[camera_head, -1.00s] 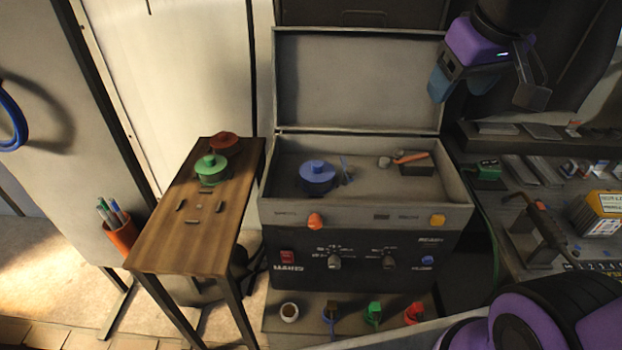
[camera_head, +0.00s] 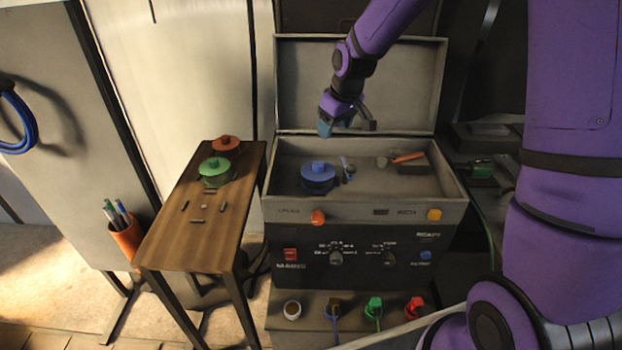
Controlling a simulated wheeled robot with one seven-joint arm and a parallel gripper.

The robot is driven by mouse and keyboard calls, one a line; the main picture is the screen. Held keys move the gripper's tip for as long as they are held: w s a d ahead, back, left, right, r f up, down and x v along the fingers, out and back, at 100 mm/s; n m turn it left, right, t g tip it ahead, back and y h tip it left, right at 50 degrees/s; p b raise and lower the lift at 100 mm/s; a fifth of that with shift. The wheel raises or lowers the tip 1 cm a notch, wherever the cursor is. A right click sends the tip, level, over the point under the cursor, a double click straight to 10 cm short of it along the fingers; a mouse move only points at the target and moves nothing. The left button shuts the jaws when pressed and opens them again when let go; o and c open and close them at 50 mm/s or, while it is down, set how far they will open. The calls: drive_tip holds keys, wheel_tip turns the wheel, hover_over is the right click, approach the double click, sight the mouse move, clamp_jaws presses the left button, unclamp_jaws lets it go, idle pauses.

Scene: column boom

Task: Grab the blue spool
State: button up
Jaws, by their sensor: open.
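The blue spool (camera_head: 318,178) sits upright in the left part of the open machine's tray, its knob-like top facing up. My gripper (camera_head: 345,124) is above and slightly right of the spool in the picture, in front of the raised lid. It is open and empty, apart from the spool. Nothing hides the spool.
The grey machine case (camera_head: 361,210) has raised walls and an open lid (camera_head: 360,85) behind. A small blue-grey item (camera_head: 347,169) stands close right of the spool; an orange-handled tool (camera_head: 408,157) lies farther right. A wooden table (camera_head: 180,240) at left holds green (camera_head: 215,170) and red (camera_head: 226,143) spools.

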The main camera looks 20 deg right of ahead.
wheel_tip(320, 180, down, 3)
drive_tip(key=w+a, duration=0.1)
drive_tip(key=w, duration=0.1)
hover_over(318, 163)
drive_tip(key=s+d, duration=0.1)
wheel_tip(318, 163, down, 5)
drive_tip(key=shift+r, duration=0.1)
drive_tip(key=shift+s+x, duration=0.2)
drive_tip(key=shift+x, duration=1.15)
drive_tip(key=shift+s+x, duration=0.15)
drive_tip(key=shift+x, duration=1.2)
drive_tip(key=shift+a, duration=0.1)
clamp_jaws()
